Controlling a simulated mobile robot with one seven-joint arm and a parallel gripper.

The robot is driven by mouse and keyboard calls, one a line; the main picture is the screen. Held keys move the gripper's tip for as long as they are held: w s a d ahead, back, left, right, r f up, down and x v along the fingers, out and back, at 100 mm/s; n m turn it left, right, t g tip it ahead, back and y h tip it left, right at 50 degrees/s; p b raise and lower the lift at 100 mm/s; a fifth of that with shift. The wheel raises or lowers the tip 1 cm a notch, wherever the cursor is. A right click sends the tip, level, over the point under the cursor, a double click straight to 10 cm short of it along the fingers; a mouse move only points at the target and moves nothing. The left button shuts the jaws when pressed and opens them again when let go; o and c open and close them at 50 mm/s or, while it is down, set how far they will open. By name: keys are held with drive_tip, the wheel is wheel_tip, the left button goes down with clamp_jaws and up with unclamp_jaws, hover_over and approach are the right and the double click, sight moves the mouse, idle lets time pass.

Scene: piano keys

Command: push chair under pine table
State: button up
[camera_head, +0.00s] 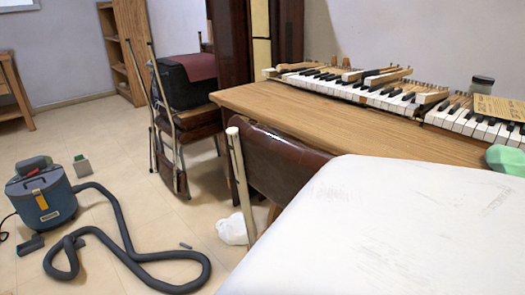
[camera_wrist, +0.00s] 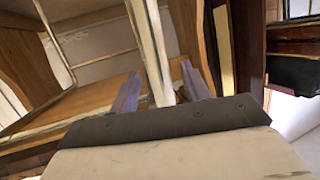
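The chair (camera_head: 285,160) stands at the near edge of the pine table (camera_head: 300,112). Its brown padded back faces me and its pale frame post (camera_head: 240,175) shows at the left. The seat and most of the legs are hidden in the head view. In the wrist view, my gripper (camera_wrist: 160,68) has its two purplish fingers apart. A pale upright bar (camera_wrist: 150,45), probably part of the chair frame, shows between them. I see gaps on both sides of the bar and cannot tell whether a finger touches it. The gripper is hidden in the head view.
Piano keys (camera_head: 370,92), a jar (camera_head: 482,84) and a green object (camera_head: 506,159) lie on the table. A second chair (camera_head: 190,125) carries a dark case (camera_head: 192,82). A vacuum cleaner (camera_head: 42,197) and its hose (camera_head: 125,240) lie on the floor at left. A white bag (camera_head: 232,229) sits near the chair.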

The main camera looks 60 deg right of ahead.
drive_tip(key=shift+o, duration=0.5)
drive_tip(key=shift+s+d+f, duration=0.35)
drive_tip(key=shift+s+f, duration=0.15)
drive_tip(key=shift+s, duration=0.1)
drive_tip(key=a, duration=1)
drive_tip(key=shift+w, duration=0.15)
drive_tip(key=shift+a, duration=0.1)
